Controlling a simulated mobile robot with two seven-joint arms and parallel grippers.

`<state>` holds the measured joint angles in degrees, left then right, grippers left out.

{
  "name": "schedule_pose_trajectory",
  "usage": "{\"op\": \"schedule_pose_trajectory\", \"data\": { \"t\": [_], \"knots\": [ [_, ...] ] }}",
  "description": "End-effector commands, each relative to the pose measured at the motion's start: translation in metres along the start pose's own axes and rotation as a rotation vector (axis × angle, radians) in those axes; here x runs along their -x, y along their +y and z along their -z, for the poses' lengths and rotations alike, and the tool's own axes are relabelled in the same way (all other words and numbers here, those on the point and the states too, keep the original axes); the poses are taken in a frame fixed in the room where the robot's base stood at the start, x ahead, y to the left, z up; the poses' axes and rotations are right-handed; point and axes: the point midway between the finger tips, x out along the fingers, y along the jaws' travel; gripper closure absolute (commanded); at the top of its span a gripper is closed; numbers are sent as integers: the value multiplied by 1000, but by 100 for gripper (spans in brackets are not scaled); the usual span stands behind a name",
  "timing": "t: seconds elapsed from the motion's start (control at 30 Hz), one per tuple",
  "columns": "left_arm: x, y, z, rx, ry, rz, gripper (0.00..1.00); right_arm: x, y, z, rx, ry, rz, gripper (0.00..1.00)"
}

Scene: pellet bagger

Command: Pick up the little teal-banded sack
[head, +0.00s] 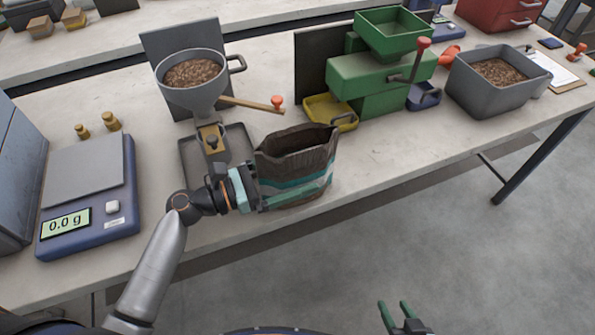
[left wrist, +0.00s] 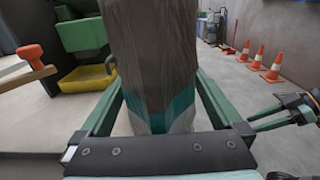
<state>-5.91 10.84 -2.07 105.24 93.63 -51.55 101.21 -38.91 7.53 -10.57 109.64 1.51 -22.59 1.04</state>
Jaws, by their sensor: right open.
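The teal-banded sack (head: 293,163) is brown and open at the top, upright near the front edge of the bench, right of the funnel stand's tray. I cannot tell whether its base touches the bench. My left gripper (head: 290,197) reaches it from the left, with one green finger along its front face; the far finger is hidden. In the left wrist view the sack (left wrist: 155,50) stands between both fingers of this gripper (left wrist: 158,85), which appear to press its sides. My right gripper (head: 395,315) is open and empty, low in the head view, away from the bench.
A funnel of pellets (head: 193,78) with a wooden lever (head: 250,103) stands behind the sack. A green machine (head: 375,75) with a yellow tray (head: 330,112) is behind right. A scale (head: 88,190) reading 0.0 g is at left, a grey pellet bin (head: 498,85) at right.

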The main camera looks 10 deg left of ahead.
Motion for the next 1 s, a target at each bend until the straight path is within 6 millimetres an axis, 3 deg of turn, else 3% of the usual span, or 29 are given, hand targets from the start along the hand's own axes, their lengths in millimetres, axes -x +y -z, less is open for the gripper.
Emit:
{"op": "schedule_pose_trajectory", "data": {
  "t": [0.07, 0.87, 1.0],
  "knots": [
    [0, 0, 0, 0, 0, 0, 10, 0, 0, 0, 0, 1, 0, 50],
    [1, 0, 0, 0, 0, 0, 100, 0, 0, 1, 0, 2, 0, 50],
    [1, 0, 0, 0, 0, 0, 100, 0, 0, 1, 0, 2, 0, 50]
  ]
}}
